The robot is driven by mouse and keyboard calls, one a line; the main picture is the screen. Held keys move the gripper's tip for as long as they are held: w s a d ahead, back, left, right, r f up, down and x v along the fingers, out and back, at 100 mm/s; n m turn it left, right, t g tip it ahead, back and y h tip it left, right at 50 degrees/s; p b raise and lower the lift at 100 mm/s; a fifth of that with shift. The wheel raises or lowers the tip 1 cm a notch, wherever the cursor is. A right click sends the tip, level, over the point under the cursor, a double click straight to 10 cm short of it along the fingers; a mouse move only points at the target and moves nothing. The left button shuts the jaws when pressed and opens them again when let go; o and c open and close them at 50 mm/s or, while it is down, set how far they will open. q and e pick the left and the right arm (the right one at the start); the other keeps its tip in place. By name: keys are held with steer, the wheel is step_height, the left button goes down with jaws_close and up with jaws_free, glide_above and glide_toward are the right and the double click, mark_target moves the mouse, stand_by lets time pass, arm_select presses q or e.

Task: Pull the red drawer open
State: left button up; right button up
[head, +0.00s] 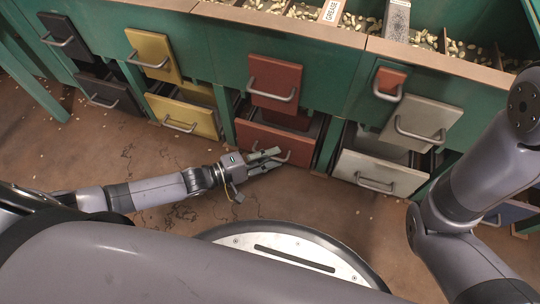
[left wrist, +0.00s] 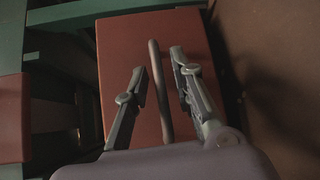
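The red drawer (head: 250,132) is in the lower row of the green cabinet, in the middle of the head view. Its front stands out from the cabinet, and part of a dark interior shows behind it. Its bar handle (left wrist: 160,95) runs up the red front (left wrist: 118,50) in the left wrist view. My left gripper (head: 272,160) is at this handle. In the left wrist view its two fingers (left wrist: 158,80) are apart, one on each side of the bar, with gaps visible. My right arm shows at the right, but its gripper is out of view.
Above is a red hatch (head: 275,75) with its own handle. Yellow (head: 185,115) and white (head: 375,172) lower drawers flank the red one. The hopper tops (head: 325,35) hold nuts. The brown floor (head: 130,150) before the cabinet is mostly clear, with some scattered nuts.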

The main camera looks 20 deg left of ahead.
arm_select(q)
jaws_close()
stand_by(0.6)
